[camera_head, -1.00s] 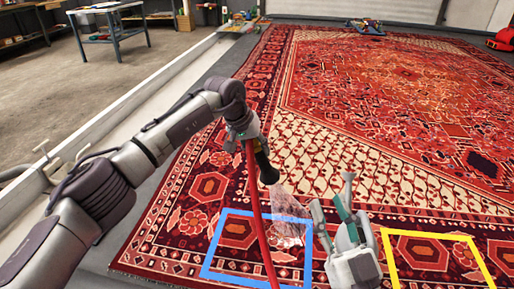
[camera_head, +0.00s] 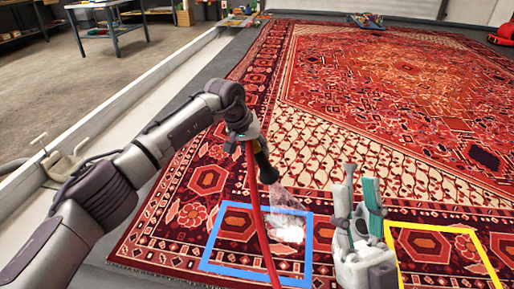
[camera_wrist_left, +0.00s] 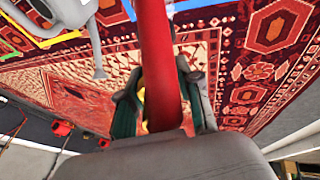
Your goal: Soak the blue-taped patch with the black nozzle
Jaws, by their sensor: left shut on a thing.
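My left gripper (camera_head: 248,134) is shut on the black nozzle (camera_head: 266,168), which points down toward the rug. A pale spray (camera_head: 284,200) leaves the nozzle and lands inside the right part of the blue-taped patch (camera_head: 236,207), where a bright wet spot shows. The red hose (camera_head: 262,225) hangs from the gripper and crosses the patch. In the left wrist view the hose (camera_wrist_left: 155,60) runs between my left fingers (camera_wrist_left: 163,105) and hides the nozzle. My right gripper (camera_head: 360,178) is open and empty above the rug, just right of the blue tape.
A yellow-taped patch (camera_head: 478,250) lies to the right, partly behind my right gripper. The patterned red rug (camera_head: 400,90) fills most of the floor. A low pale curb (camera_head: 110,110) runs along the left. A workbench (camera_head: 100,8) stands at the back left.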

